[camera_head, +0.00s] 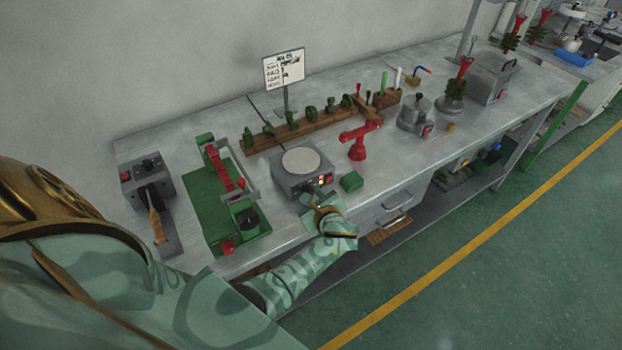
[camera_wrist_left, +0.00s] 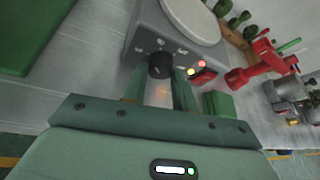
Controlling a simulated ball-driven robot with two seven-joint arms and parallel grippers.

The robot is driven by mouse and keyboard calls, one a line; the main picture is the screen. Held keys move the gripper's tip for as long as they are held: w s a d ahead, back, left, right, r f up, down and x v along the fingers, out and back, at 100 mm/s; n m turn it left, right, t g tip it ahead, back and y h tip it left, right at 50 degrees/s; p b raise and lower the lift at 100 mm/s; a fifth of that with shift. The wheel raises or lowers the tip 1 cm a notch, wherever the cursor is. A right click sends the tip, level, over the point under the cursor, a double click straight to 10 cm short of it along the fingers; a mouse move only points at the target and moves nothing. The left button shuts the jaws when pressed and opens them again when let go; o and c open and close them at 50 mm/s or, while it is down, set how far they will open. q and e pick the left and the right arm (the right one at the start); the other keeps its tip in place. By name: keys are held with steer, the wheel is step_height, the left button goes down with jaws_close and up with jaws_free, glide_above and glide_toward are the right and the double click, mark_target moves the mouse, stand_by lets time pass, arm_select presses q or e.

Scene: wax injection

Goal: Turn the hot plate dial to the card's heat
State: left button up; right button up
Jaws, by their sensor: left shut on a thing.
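The hot plate (camera_head: 291,179) is a grey box with a round pale top, standing near the front edge of the bench. Its black dial (camera_wrist_left: 161,65) is on the front face in the left wrist view, beside lit red and yellow lamps (camera_wrist_left: 196,68). My left gripper (camera_head: 316,202) is at the front of the hot plate. In the left wrist view its fingers (camera_wrist_left: 160,80) are shut on the dial. The card (camera_head: 284,69) is a white sheet with dark writing on a stand at the back; its text is too small to read. My right gripper is not in view.
A green block (camera_head: 351,181) sits just right of the hot plate. A red clamp-like tool (camera_head: 358,141) stands behind it. A green mat (camera_head: 213,207) with a red and green device lies to the left. A wooden rack (camera_head: 295,131) stands behind.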

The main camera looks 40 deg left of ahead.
arm_select(q)
steer(key=shift+m, duration=0.3)
steer(key=o, duration=1)
steer(key=shift+c, duration=0.2)
